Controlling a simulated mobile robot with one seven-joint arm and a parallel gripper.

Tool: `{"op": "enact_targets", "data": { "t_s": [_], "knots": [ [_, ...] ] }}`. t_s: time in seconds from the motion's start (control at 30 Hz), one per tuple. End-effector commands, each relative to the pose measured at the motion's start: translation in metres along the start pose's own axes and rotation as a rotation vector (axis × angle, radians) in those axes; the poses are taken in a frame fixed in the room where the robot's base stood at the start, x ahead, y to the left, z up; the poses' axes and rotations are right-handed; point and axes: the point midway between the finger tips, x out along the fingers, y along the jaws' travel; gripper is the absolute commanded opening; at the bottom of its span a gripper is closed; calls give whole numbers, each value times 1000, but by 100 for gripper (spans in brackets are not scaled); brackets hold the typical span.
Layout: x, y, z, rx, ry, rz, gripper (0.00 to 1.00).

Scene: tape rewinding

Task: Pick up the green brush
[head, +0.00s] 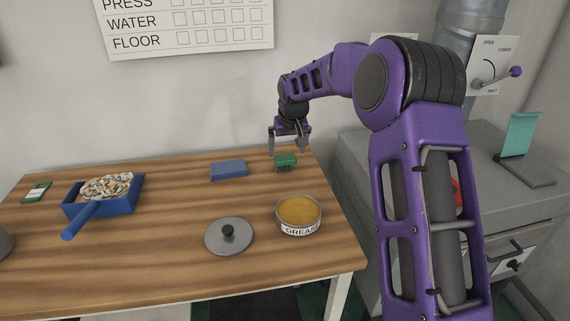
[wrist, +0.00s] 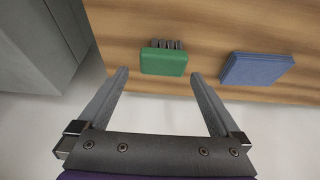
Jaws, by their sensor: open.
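The green brush (head: 286,160) lies near the back right edge of the wooden table, with its grey bristles showing along one side. In the wrist view the green brush (wrist: 163,62) lies ahead of the fingertips, between their lines, with its bristles pointing away from me. My gripper (head: 289,150) is open and empty, above and close to the brush in the head view. In the wrist view my gripper (wrist: 159,74) has its two fingers spread wider than the brush. I see no contact between them.
A blue block (head: 229,170) lies left of the brush; it also shows in the wrist view (wrist: 256,69). A grease tin (head: 299,214) and a grey lid (head: 229,236) stand nearer the front. A blue pan (head: 104,200) is at the left. A grey cabinet (head: 370,165) stands right of the table.

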Motion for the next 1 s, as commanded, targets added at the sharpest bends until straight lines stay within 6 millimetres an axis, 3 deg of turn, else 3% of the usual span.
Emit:
{"op": "enact_targets", "data": {
  "t_s": [0.37, 0.63, 1.0],
  "knots": [
    [47, -4, 5, 1, -1, -2, 100],
    [51, -4, 4, 1, 1, -1, 100],
    [51, -4, 4, 1, 0, -1, 33]
  ]
}}
